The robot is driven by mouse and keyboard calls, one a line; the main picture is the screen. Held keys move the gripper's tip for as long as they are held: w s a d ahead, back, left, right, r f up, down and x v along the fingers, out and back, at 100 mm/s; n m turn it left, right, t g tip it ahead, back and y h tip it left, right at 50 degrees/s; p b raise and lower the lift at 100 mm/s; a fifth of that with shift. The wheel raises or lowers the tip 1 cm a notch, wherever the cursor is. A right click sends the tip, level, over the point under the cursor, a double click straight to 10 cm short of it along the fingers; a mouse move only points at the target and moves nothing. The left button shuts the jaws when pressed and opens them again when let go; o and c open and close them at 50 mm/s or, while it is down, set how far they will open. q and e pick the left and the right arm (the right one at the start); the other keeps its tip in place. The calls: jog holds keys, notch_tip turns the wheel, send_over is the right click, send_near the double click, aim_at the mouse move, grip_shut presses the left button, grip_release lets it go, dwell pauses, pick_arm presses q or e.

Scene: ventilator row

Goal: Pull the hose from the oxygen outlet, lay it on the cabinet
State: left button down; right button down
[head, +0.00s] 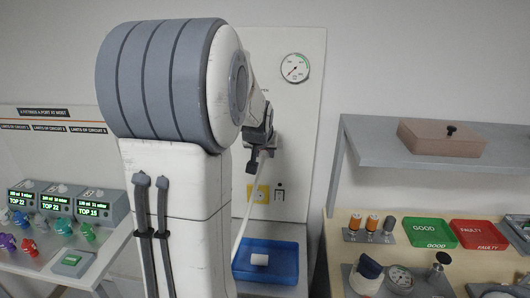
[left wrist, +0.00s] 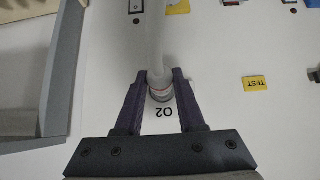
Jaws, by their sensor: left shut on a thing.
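The whitish hose (head: 246,205) hangs from my left gripper (head: 257,154) down toward the blue tray in the head view. In the left wrist view my left gripper (left wrist: 160,77) has its two dark fingers closed on both sides of the hose end (left wrist: 156,60). That end, with a reddish ring, is at the wall panel beside the "O2" label; whether it is still seated in the outlet I cannot tell. The outlet itself is hidden behind the hose and fingers. A grey cabinet top (head: 270,291) shows partly under the tray. My right gripper is not in view.
A pressure gauge (head: 295,68) is on the panel above. A grey shelf (head: 367,148) juts out at right, over a bench with green and red trays. My left arm hides much of the middle.

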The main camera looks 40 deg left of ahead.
aim_at(262, 158)
pick_arm(q)
jog(key=shift+s+d+b, duration=0.25)
jog(key=shift+s+d, duration=0.15)
jog(key=shift+s, duration=0.25)
jog(key=shift+s+d+b, duration=0.2)
jog(key=shift+s+d, duration=0.15)
jog(key=shift+s, duration=0.25)
dwell(1.0)
jog(key=shift+s+d, duration=0.2)
jog(key=shift+s, duration=0.05)
jog(key=shift+s+d+b, duration=0.25)
jog(key=shift+s+d, duration=0.3)
jog(key=shift+s, duration=0.35)
jog(key=shift+s+d+b, duration=0.25)
jog(key=shift+s+d, duration=0.3)
jog(key=shift+s, duration=0.35)
